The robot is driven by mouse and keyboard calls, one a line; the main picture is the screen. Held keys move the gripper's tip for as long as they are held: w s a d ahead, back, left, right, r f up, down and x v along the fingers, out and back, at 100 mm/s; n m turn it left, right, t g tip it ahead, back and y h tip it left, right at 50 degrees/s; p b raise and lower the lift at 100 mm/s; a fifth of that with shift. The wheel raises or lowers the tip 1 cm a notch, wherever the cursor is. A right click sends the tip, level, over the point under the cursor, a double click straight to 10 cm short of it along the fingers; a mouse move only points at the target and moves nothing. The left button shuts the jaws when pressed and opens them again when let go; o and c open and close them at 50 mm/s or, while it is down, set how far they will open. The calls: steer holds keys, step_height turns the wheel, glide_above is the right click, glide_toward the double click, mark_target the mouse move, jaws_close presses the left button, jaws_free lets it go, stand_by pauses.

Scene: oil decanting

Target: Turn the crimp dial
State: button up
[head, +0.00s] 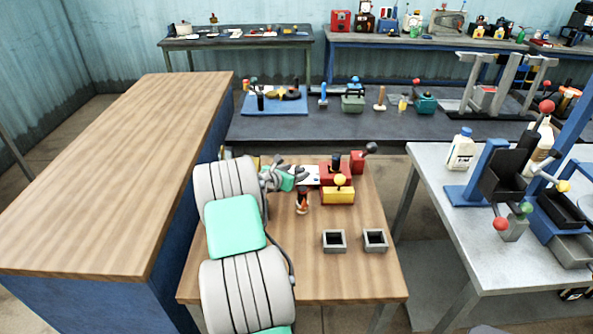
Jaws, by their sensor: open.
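A red device (333,173) stands at the back of the small wooden table. It has a black upright knob on top, and a red block with a black-balled lever (367,157) beside it on the right. A yellow block (338,195) with a yellow ball on top sits at its front. I cannot tell which part is the crimp dial. My gripper (296,172) is open just left of the red device, by a white plate (311,180). Its fingertips are too small to make out clearly, and I see no contact.
A small dark and orange item (302,201) stands in front of my gripper. Two grey open boxes (334,240) (375,239) sit front right on the table. A wooden-topped counter (120,150) is left. A grey table (430,165) with bottles and levered devices is right.

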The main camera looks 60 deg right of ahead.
steer(key=shift+x, duration=0.9)
jaws_close()
